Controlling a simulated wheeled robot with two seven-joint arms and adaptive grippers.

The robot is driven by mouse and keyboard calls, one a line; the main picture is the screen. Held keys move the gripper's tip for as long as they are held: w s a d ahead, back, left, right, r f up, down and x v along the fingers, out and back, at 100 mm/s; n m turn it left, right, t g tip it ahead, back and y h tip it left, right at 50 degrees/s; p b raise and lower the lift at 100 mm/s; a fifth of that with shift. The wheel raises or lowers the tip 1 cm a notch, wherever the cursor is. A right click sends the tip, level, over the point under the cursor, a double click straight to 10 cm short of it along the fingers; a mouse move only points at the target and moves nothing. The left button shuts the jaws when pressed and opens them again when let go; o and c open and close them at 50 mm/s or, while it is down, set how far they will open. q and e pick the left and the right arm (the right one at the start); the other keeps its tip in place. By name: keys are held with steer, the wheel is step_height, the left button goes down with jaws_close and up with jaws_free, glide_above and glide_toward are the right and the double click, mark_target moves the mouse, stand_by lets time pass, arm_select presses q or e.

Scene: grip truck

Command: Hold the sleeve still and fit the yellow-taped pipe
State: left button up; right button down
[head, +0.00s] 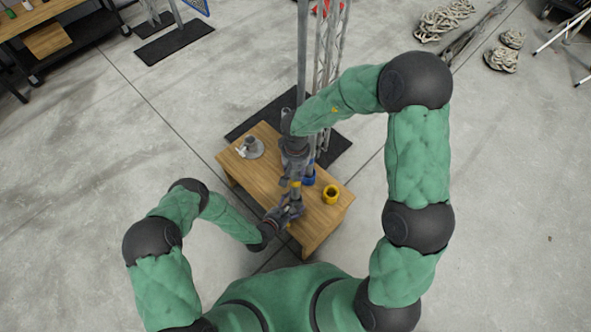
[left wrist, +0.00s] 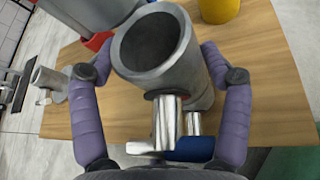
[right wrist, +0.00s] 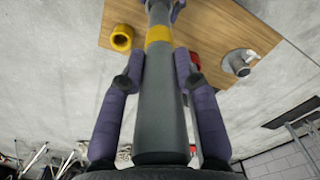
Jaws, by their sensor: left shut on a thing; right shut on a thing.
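The grey sleeve (left wrist: 205,85) sits between the fingers of my left gripper (left wrist: 165,70), which is shut on it. Its dark, open mouth faces the left wrist camera, and pale metal bolts show below it. My right gripper (right wrist: 158,82) is shut on the grey pipe (right wrist: 160,120). The yellow tape band (right wrist: 158,35) lies beyond the right fingertips, toward my left gripper. In the head view the tape (head: 296,184) shows just above my left gripper (head: 288,208), with my right gripper (head: 293,160) above that. I cannot tell whether the pipe's far end is inside the sleeve.
The wooden table (head: 232,168) lies under both grippers. A yellow cup (head: 331,194) stands at its right, and a grey fitting on a round base (head: 252,148) at its left. A blue item (head: 308,178) is close to the grippers. Metal truss (head: 335,40) rises behind the table.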

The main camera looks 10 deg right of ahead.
mark_target(295, 184)
steer(key=shift+f, duration=1.95)
steer(key=shift+f, duration=2.3)
steer(key=shift+f, duration=0.35)
steer(key=c, duration=0.8)
jaws_free()
step_height(295, 184, up, 12)
arm_select(q)
steer(key=o, duration=1.7)
steer(key=shift+c, duration=0.2)
